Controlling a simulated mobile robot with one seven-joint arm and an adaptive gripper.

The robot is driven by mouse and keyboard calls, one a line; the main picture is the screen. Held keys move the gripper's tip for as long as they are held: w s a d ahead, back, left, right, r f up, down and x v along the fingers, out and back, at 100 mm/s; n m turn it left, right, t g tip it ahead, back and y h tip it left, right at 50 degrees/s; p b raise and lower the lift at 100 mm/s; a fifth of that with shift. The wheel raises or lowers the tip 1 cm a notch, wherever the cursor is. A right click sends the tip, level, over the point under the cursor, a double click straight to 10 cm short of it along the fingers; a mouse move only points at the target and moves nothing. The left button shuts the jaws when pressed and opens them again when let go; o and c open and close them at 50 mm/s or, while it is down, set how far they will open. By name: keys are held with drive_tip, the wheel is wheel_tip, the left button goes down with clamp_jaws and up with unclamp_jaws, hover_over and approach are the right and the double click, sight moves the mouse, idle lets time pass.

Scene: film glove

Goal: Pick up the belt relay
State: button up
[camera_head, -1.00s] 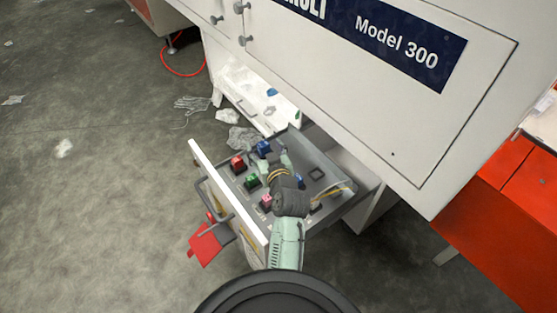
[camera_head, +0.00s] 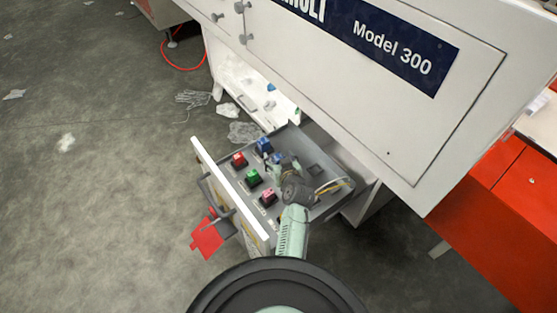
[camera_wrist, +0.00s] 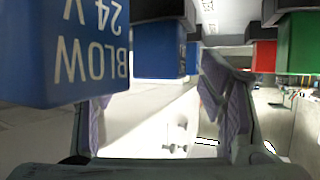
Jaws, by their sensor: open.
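No label reading "belt" is legible, so I cannot tell which relay is the belt relay. In the open grey drawer (camera_head: 325,205), a red relay (camera_head: 239,160), a green relay (camera_head: 253,178) and a pink-red relay (camera_head: 268,197) stand in a row near the front panel. A blue relay (camera_head: 264,145) stands at the far end, and another blue one (camera_head: 277,158) is beside my gripper. In the wrist view, a blue relay (camera_wrist: 92,55) marked "BLOW 24 V" appears upside down, close at the left finger. My gripper (camera_wrist: 160,98) is open, with nothing between its fingers.
The white cabinet (camera_head: 340,100) marked "Model 300" overhangs the drawer's back. Wires (camera_head: 335,186) lie at the drawer's right end. Clear plastic scraps (camera_head: 243,132) lie beyond the drawer. The floor at left is mostly clear.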

drive_tip(key=shift+w+a+f, duration=0.15)
drive_tip(key=shift+w+f, duration=0.15)
drive_tip(key=shift+w, duration=0.3)
drive_tip(key=shift+c, duration=0.4)
drive_tip(key=c, duration=1.2)
